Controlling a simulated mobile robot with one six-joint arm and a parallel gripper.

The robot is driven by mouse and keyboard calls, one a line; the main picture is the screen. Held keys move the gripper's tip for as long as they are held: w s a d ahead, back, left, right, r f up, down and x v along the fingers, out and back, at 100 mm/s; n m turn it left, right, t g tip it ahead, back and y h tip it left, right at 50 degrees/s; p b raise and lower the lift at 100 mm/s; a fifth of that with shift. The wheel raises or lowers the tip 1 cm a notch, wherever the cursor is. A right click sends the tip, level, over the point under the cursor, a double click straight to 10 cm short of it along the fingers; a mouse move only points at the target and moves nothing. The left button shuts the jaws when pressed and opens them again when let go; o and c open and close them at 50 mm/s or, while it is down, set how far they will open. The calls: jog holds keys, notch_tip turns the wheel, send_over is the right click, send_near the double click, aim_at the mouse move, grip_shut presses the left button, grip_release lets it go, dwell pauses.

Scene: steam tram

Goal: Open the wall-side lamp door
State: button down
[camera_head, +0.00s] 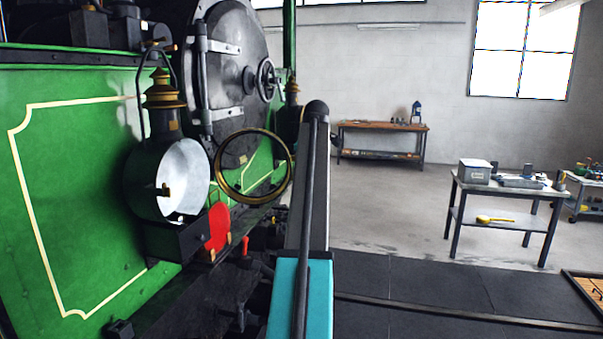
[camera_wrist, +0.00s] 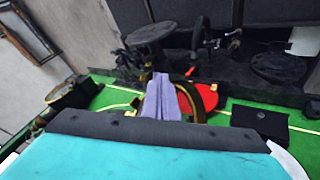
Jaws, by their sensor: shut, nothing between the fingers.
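In the head view the nearer lamp (camera_head: 141,185) has a black body, a brass-topped chimney and a white inside. Its round brass-rimmed door (camera_head: 253,178) stands swung open to the right. A second lamp (camera_head: 292,96) shows farther back, toward the wall; my upright arm hides most of it, so I cannot tell its door's state. My gripper (camera_wrist: 158,97) shows in the wrist view as pale purple-grey fingers, shut and empty, above the green beam (camera_wrist: 222,116). A brass strip and a red disc (camera_wrist: 207,97) show just right of it; contact is unclear. The head view does not show the fingers.
The green tram (camera_head: 75,175) fills the left, with a round smokebox door (camera_head: 235,70) and handwheel. A grey table (camera_head: 505,188) with boxes stands right, and a wooden bench (camera_head: 380,126) by the back wall. The floor between is mostly clear.

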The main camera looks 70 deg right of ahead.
jog(key=shift+s+a+r, duration=0.1)
jog(key=shift+s+r, duration=0.05)
jog(key=shift+r, duration=0.15)
